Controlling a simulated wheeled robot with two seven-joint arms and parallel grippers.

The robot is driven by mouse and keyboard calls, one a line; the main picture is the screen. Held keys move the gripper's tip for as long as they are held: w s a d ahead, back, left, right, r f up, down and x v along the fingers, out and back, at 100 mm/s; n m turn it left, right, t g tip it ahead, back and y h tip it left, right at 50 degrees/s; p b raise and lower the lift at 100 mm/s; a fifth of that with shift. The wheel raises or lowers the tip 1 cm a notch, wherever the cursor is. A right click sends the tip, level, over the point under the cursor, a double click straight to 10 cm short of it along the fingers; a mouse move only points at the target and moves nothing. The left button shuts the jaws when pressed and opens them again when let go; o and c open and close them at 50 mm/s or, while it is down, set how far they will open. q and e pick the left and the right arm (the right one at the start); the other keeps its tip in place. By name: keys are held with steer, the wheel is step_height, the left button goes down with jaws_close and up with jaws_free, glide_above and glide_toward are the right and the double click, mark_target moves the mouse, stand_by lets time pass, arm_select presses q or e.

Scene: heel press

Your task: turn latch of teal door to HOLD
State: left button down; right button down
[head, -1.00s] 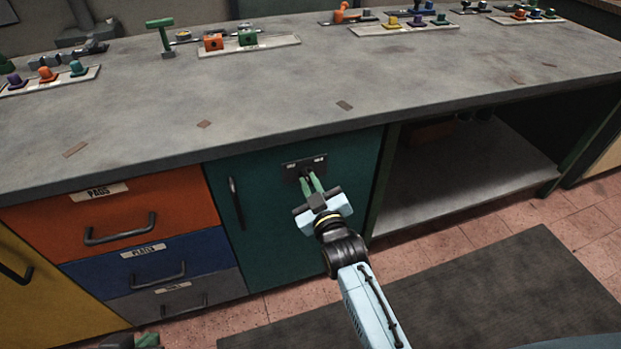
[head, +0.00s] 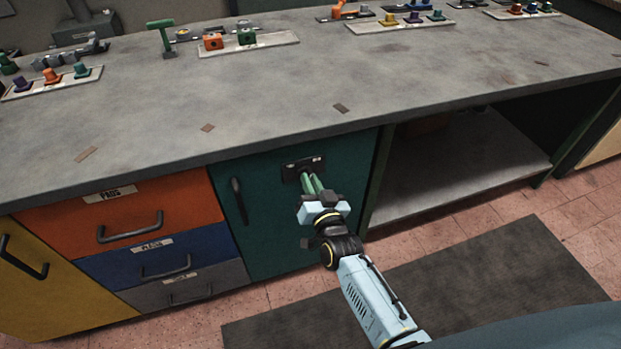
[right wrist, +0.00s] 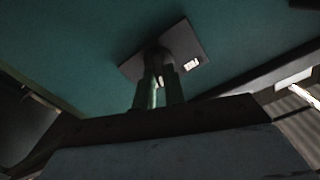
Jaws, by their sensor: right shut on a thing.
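The teal door (head: 255,240) is closed under the counter. A black latch plate (head: 291,172) is on its upper right part; its small lettering is too blurred to read. My right gripper (head: 307,181) reaches the plate with its green fingers and is shut on the latch. In the right wrist view the fingers (right wrist: 158,88) meet the dark latch (right wrist: 156,53) in front of the plate (right wrist: 187,42). The latch is mostly hidden by the fingers, so I cannot tell its exact angle. A white label (right wrist: 192,63) shows beside it. My left gripper is not in view.
The door's dark handle (head: 239,200) is left of the latch. Orange (head: 170,205), blue and grey drawers are further left. An open bay with a shelf (head: 470,160) is to the right. The counter (head: 260,110) overhangs the door; a dark mat (head: 470,285) lies on the floor.

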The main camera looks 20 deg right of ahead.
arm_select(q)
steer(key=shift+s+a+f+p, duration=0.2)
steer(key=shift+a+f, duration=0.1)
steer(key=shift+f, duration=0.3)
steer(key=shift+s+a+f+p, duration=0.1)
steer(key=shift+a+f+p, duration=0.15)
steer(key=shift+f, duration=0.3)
arm_select(e)
steer(key=shift+d+m, duration=0.1)
steer(key=shift+m, duration=2.2)
steer(key=c, duration=1.5)
jaws_free()
steer(key=shift+o, duration=0.2)
